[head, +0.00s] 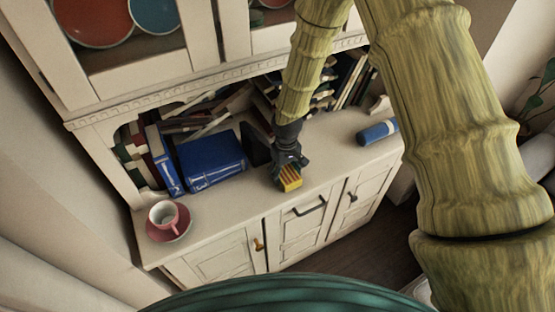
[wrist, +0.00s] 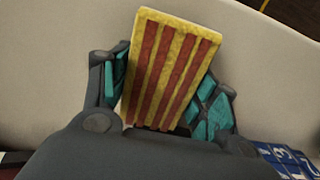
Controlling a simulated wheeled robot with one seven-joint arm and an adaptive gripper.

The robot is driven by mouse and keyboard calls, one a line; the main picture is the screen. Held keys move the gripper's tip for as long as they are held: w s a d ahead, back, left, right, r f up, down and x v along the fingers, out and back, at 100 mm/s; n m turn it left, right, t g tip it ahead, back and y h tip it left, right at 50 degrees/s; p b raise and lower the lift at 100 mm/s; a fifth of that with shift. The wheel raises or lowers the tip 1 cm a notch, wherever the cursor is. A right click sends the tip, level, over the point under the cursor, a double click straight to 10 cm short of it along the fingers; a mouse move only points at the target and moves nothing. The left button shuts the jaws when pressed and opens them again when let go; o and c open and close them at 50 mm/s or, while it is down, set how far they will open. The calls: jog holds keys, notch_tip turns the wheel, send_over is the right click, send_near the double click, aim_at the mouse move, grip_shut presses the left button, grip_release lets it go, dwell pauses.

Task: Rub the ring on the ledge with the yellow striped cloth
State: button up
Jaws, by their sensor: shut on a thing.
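The yellow striped cloth (wrist: 170,70), a block-like pad with red stripes, is held between the two fingers of my gripper (wrist: 165,110) in the wrist view. In the head view my gripper (head: 288,165) points down at the cabinet ledge (head: 225,215), with the cloth (head: 291,182) at its tip. The cloth is at or just above the ledge; I cannot tell if it touches. No ring mark shows on the bare ledge; it may be hidden under the cloth or gripper.
Blue books (head: 210,160) stand left of my gripper. A blue cylinder (head: 377,133) lies to the right. Shelves of books are behind. The ledge's front strip is clear.

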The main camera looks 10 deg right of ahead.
jog(key=shift+s+a+f, duration=0.1)
jog(key=shift+s+a, duration=0.05)
jog(key=shift+a, duration=0.3)
jog(key=shift+s+a, duration=0.1)
jog(key=shift+a, duration=0.25)
jog(key=r, duration=0.1)
jog(key=r+p, duration=0.1)
jog(key=r, duration=0.1)
jog(key=shift+s+a+r, duration=0.1)
jog(key=shift+a, duration=0.25)
jog(key=shift+r+p, duration=2)
jog(key=shift+r, duration=0.8)
jog(key=shift+s+f+p, duration=0.1)
jog(key=shift+f+p, duration=0.2)
jog(key=shift+p, duration=0.4)
